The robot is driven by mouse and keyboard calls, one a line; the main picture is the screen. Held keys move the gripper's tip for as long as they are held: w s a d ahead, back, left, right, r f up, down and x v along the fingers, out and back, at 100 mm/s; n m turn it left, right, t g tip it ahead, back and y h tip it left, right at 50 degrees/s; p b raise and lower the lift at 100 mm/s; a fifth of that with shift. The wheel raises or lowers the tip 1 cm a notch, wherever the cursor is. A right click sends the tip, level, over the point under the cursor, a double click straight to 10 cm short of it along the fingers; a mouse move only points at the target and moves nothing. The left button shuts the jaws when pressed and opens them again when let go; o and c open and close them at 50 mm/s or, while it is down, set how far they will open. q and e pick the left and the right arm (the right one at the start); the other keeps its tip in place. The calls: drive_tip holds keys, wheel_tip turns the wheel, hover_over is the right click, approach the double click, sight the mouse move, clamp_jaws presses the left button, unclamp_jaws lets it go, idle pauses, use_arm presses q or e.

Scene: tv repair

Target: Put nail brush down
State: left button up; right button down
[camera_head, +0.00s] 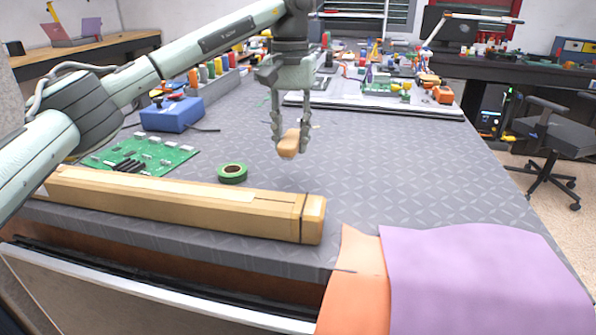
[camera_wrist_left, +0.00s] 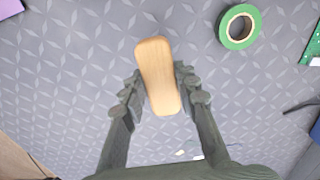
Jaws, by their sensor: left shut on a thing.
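The nail brush (camera_head: 289,144) is a small tan wooden block with rounded ends. My left gripper (camera_head: 290,140) points down and is shut on it, one finger on each side. In the left wrist view the nail brush (camera_wrist_left: 158,75) sits between the two fingers (camera_wrist_left: 159,92), its smooth wooden back towards the camera. It looks held above the grey patterned tabletop (camera_head: 400,180); the exact gap is hard to tell. Its bristles are not visible. My right gripper is not in view.
A green tape roll (camera_head: 232,172) lies left of the brush. A purple cloth (camera_head: 470,275) covers the front right. The tabletop to the right is clear.

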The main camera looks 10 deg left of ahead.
sight(298, 184)
use_arm(q)
drive_tip(key=shift+s+d+f, duration=0.85)
drive_tip(key=shift+s+d, duration=0.05)
drive_tip(key=shift+s, duration=0.1)
drive_tip(key=shift+f, duration=1.95)
drive_tip(key=shift+f, duration=0.15)
drive_tip(key=o, duration=1.1)
drive_tip(key=shift+o, duration=0.2)
wheel_tip(298, 184, up, 12)
